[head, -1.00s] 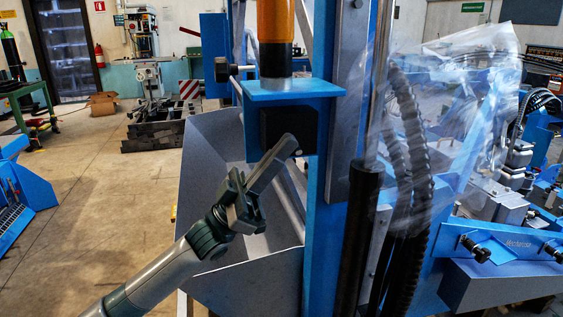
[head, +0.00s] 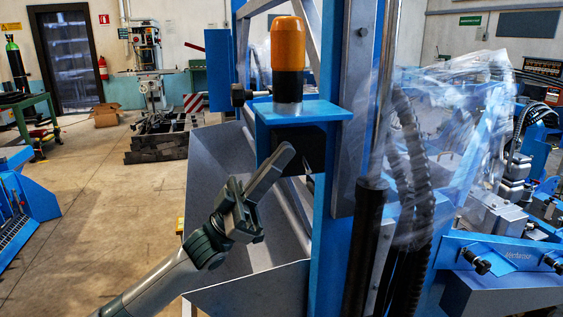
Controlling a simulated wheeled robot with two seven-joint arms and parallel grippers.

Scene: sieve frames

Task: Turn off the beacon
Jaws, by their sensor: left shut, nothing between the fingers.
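The beacon (head: 288,45) has an orange dome on a black collar and a silver base. It stands upright on a blue bracket (head: 300,111) fixed to a blue column. A black box (head: 311,143) sits under the bracket, with a small light-coloured piece, perhaps a switch, low on its front. My left gripper (head: 286,150) is shut and empty. Its fingertips are in front of the black box in the picture and hide part of it; I cannot tell whether they touch it. My right gripper is not in view.
The blue column (head: 333,230) stands right of the gripper, with black hoses (head: 412,170) and clear plastic sheeting (head: 455,130) beyond it. A grey metal chute (head: 215,175) lies behind the arm. Open floor (head: 110,215) is at the left.

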